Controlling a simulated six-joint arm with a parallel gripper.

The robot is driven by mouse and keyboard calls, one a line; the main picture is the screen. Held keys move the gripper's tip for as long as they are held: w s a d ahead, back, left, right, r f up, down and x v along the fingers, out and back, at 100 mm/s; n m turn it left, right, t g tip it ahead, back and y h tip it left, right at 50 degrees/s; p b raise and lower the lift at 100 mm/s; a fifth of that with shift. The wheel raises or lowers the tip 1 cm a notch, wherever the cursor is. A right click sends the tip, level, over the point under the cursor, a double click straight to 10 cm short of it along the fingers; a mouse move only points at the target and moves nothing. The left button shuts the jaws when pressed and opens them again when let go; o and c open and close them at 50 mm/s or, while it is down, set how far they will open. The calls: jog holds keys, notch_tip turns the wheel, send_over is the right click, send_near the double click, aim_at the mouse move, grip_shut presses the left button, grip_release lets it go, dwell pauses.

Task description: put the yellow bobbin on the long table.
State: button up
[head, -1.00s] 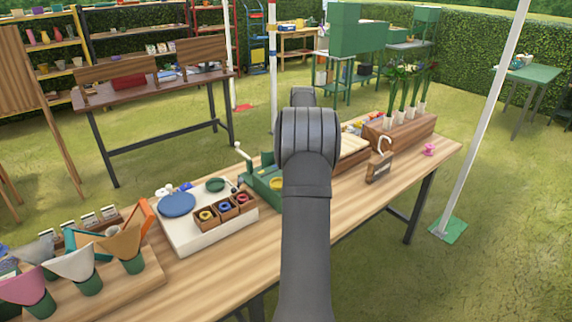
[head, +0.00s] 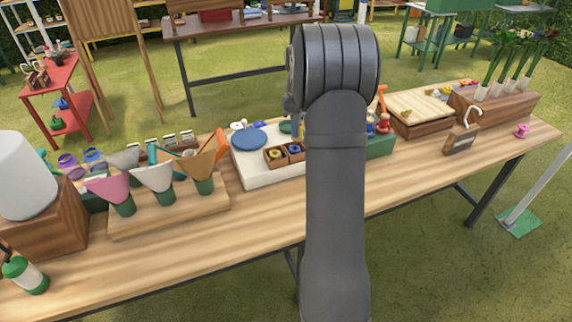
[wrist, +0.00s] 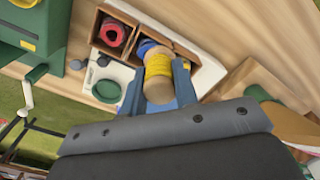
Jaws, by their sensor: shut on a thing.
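My gripper (wrist: 158,92), with blue fingers, is shut on the yellow bobbin (wrist: 158,68) in the wrist view. The bobbin has yellow thread between pale wooden ends, and its near end lies between the fingers. It appears in front of the small wooden compartments; the gap beneath it cannot be judged. In the head view my own arm hides the fingers and the held bobbin. The long table (head: 250,225) has a pale wood top and runs across the head view; its bare top also shows in the wrist view (wrist: 215,25).
A white board (head: 250,172) carries a blue disc (head: 248,138) and small wooden boxes with coloured rolls. Paper cones on a wooden stand (head: 170,212) are to its left. A hook sign (head: 460,140) and planter (head: 495,104) stand right. The table's front strip is clear.

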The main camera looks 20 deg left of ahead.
jog(key=s+a+f, duration=0.3)
jog(key=s+a, duration=0.9)
jog(key=s, duration=0.5)
send_over(162, 250)
notch_tip(162, 250, down, 10)
jog(key=shift+a+r, duration=0.15)
jog(key=shift+r, duration=0.05)
jog(key=shift+f, duration=1.9)
jog(key=shift+f, duration=0.15)
jog(key=o, duration=1)
jog(key=shift+c, duration=0.2)
notch_tip(162, 250, up, 12)
